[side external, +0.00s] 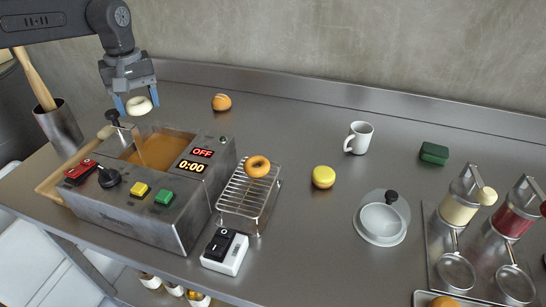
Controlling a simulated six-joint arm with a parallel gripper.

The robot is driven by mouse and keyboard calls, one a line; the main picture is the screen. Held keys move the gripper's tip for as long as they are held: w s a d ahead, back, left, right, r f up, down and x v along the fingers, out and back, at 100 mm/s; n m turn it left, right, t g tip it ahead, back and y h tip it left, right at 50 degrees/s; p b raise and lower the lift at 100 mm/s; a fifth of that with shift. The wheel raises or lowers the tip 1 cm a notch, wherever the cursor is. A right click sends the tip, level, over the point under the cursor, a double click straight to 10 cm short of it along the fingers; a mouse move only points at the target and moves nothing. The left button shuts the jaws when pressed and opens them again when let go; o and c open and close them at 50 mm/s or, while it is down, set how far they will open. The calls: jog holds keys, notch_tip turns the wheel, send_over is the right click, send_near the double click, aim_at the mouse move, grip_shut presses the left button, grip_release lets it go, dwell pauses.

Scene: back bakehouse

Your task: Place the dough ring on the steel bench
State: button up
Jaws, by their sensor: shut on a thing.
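The pale dough ring (139,110) is held between the blue fingertips of my gripper (137,101), at the upper left of the side external view. My gripper is shut on it, pointing down. The ring hangs in the air, appearing just above the far end of the fryer (150,211) with its brown oil. The steel bench (300,122) spreads across the view, with bare surface to the right of the ring.
A fried ring (257,166) lies on a wire rack (243,196) right of the fryer. A bun (221,102), a yellow-topped bun (323,177), a white mug (359,137) and a glass-lidded bowl (380,222) stand on the bench. A utensil pot (60,128) is at left.

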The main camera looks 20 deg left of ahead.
jog(key=d+f+m, duration=0.1)
jog(key=d, duration=0.4)
jog(key=w+d+f+m, duration=0.1)
jog(key=d, duration=0.5)
jog(key=d+f+m, duration=0.1)
jog(key=d+f, duration=0.1)
jog(key=d, duration=0.4)
jog(key=shift+w+d+m, duration=0.15)
jog(key=shift+w+m, duration=0.05)
jog(key=shift+m, duration=0.2)
jog(key=s+d+f, duration=0.1)
jog(key=d, duration=0.3)
jog(key=s+d+f+m, duration=0.1)
jog(key=d, duration=0.2)
jog(key=s+d+f+m, duration=0.1)
jog(key=d, duration=0.3)
jog(key=shift+d+f, duration=0.2)
jog(key=shift+d, duration=0.1)
jog(key=m, duration=0.2)
send_over(296, 227)
notch_tip(296, 227, down, 2)
jog(key=f, duration=0.1)
jog(key=shift+f, duration=3.75)
jog(key=shift+f, duration=0.2)
jog(key=o, duration=0.7)
jog(key=shift+o, duration=0.2)
